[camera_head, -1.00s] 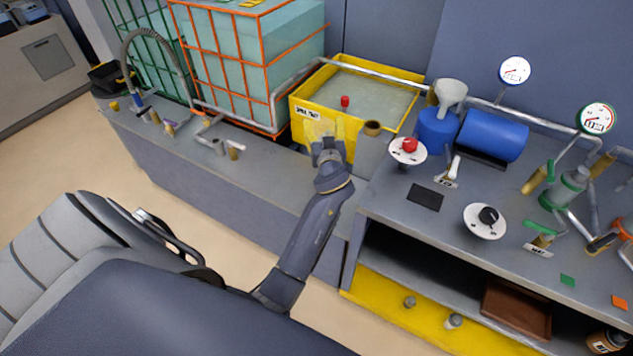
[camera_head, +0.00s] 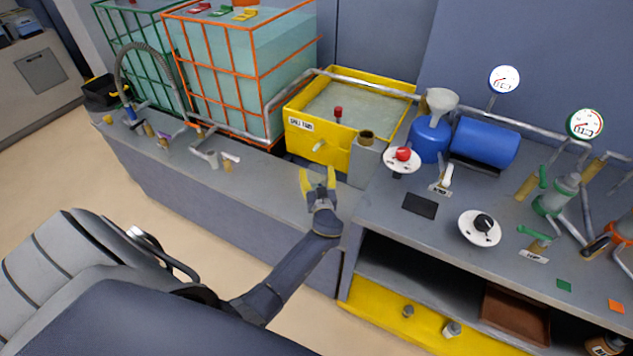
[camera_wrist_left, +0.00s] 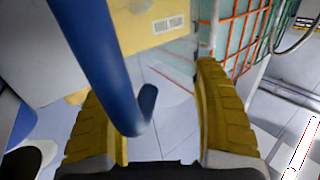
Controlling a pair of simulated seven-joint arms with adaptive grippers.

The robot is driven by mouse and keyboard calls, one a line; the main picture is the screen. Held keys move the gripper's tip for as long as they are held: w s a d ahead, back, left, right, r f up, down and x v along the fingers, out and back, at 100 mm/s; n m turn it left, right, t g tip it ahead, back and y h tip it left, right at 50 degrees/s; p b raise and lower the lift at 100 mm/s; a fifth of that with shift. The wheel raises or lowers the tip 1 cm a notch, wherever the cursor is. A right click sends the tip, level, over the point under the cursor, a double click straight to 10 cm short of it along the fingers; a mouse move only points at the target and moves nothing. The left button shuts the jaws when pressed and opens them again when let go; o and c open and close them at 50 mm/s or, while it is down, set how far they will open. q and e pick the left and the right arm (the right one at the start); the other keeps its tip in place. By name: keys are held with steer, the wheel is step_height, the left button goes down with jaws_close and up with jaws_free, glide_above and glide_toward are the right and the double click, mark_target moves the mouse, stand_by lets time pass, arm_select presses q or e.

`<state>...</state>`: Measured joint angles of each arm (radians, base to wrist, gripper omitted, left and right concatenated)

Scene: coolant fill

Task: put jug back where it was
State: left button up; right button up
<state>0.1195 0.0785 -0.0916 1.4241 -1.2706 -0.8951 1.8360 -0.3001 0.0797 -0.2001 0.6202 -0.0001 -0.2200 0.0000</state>
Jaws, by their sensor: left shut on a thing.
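My left gripper (camera_head: 318,178) is above the low bench, in front of the yellow tank (camera_head: 300,128). Its yellow fingers stand apart. In the left wrist view a blue curved handle (camera_wrist_left: 105,75) runs down between the fingers of the gripper (camera_wrist_left: 160,115), and the gripper is shut on it. The body belonging to this handle cannot be made out, and the head view shows no clear vessel at the fingers. A blue jug-like container (camera_head: 430,140) with a pale funnel-shaped top stands upright on the right bench, apart from the gripper. My right gripper is out of view.
The orange-caged tank (camera_head: 232,78) stands left of the yellow tank. A pipe stub (camera_head: 366,137) and a red-knobbed dial (camera_head: 402,158) lie right of the gripper. A blue cylinder (camera_head: 486,142) lies farther right. The low bench (camera_head: 265,190) is clear around the gripper.

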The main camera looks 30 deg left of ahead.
arm_select(q)
steer(key=shift+f, duration=1.85)
steer(key=o, duration=1.6)
steer(key=v, duration=1.2)
steer(key=shift+s, duration=0.1)
